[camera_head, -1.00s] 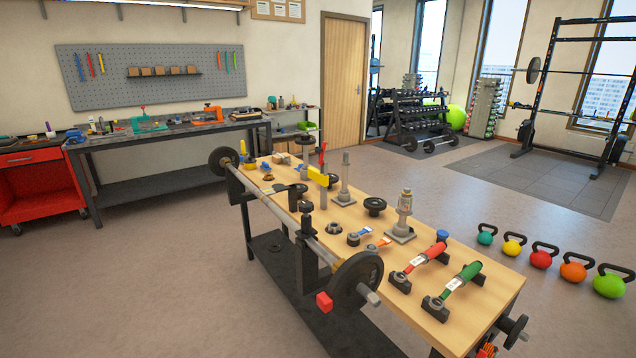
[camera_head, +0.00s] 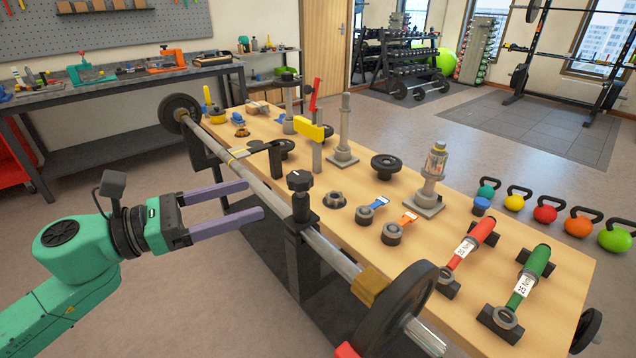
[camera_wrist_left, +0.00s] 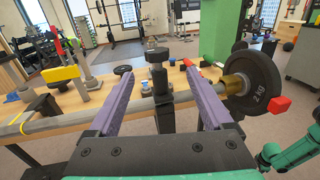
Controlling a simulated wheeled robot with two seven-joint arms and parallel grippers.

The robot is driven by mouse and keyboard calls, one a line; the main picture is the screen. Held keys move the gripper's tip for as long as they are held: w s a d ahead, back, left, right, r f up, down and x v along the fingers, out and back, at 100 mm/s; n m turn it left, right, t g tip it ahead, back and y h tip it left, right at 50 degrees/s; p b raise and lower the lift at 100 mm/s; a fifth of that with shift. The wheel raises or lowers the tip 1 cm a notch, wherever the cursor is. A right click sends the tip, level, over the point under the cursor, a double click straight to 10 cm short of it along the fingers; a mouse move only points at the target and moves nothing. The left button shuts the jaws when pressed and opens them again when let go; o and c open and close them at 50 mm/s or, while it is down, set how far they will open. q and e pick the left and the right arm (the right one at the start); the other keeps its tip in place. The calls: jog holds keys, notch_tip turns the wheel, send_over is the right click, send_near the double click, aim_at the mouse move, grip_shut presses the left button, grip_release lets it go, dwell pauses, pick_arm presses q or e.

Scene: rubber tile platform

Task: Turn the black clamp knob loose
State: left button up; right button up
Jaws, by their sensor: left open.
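The black clamp knob (camera_head: 299,181) sits on top of a dark clamp post (camera_head: 301,211) beside the steel bar (camera_head: 260,193) at the table's near edge. My left gripper (camera_head: 254,199) is open and empty, its purple fingers pointing right toward the clamp. The fingertips are left of the knob and apart from it. In the left wrist view the knob (camera_wrist_left: 157,55) stands upright, beyond the gap between the two fingers (camera_wrist_left: 161,72). My right gripper does not show.
The wooden table (camera_head: 480,220) carries a red-handled tool (camera_head: 475,238), a green-handled tool (camera_head: 533,265), a black disc (camera_head: 387,165) and several posts. Weight plates sit at the bar's ends, the nearer one (camera_head: 405,300) large. Floor left of the bar is open.

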pick_arm(q)
jog(key=p, duration=0.4)
send_near(312, 176)
jog(key=w+d, duration=0.2)
jog(key=p+x, duration=0.1)
jog(key=x, duration=0.4)
jog(key=p+x, duration=0.1)
jog(key=x, duration=0.2)
jog(key=shift+w+d+f+p, duration=0.15)
jog(key=shift+d+f+p, duration=0.15)
jog(key=shift+f+p, duration=0.1)
jog(key=shift+d+f, duration=0.1)
jog(key=shift+d, duration=0.1)
grip_shut()
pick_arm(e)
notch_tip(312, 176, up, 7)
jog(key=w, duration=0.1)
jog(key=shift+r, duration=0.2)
pick_arm(q)
jog(key=shift+a, duration=0.1)
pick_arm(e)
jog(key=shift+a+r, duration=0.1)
